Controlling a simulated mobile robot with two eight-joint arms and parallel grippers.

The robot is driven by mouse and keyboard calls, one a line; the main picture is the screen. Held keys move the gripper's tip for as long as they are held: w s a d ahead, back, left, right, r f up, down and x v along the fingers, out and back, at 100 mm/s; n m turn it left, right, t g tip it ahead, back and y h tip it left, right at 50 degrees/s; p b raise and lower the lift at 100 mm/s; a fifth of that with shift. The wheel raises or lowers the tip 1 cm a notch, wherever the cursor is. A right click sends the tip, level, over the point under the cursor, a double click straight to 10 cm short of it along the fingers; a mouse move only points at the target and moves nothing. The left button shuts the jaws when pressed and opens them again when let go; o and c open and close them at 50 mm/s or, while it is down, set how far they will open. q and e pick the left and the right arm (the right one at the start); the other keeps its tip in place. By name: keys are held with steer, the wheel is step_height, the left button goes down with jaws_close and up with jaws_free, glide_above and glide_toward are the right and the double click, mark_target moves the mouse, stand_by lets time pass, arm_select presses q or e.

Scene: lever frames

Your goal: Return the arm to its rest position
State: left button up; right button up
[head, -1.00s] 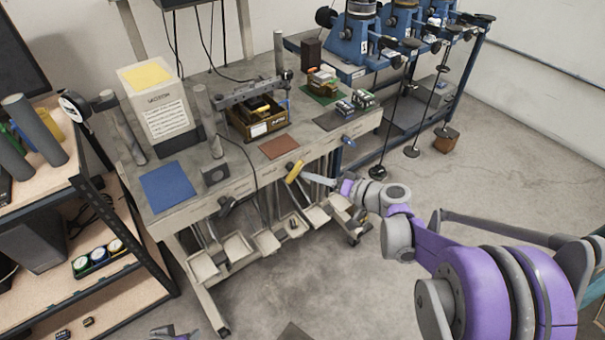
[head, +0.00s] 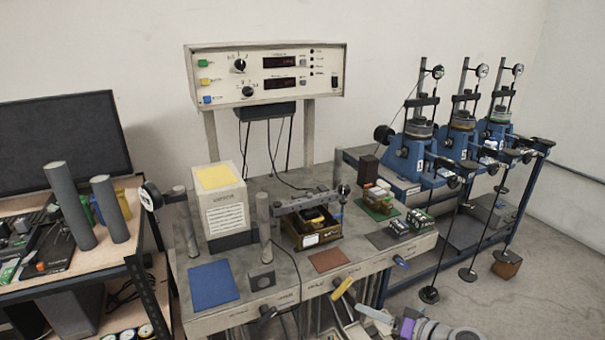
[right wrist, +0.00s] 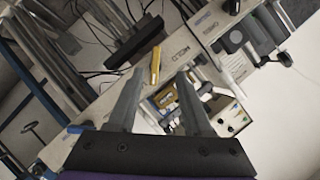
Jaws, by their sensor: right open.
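My right arm comes in at the bottom edge of the head view, mostly cut off. Its gripper (head: 375,314) is just right of a yellow lever handle (head: 342,289) at the bench's front edge. In the right wrist view my right gripper (right wrist: 160,78) is open, with its two grey fingers spread and nothing between them. The yellow handle (right wrist: 155,65) shows beyond the fingertips, and whether they are clear of it by much is hard to tell. My left gripper is not in view.
The grey workbench (head: 225,320) carries a blue mat (head: 213,285), a white box (head: 222,205) and a wooden parts bin (head: 312,238). A blue handle (head: 400,262) and a dark lever (head: 268,315) are along its front edge. Blue test stands (head: 410,155) stand right. Floor is open at lower right.

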steer(key=s+a+n+g+h+p, duration=0.1)
steer(key=s+a+g+h+p, duration=0.35)
steer(key=s, duration=0.85)
steer(key=s+d+n+g+h, duration=0.1)
steer(key=s+h, duration=0.3)
steer(key=s, duration=0.6)
steer(key=shift+d+p, duration=0.3)
steer(key=shift+d, duration=0.15)
steer(key=shift+f, duration=0.1)
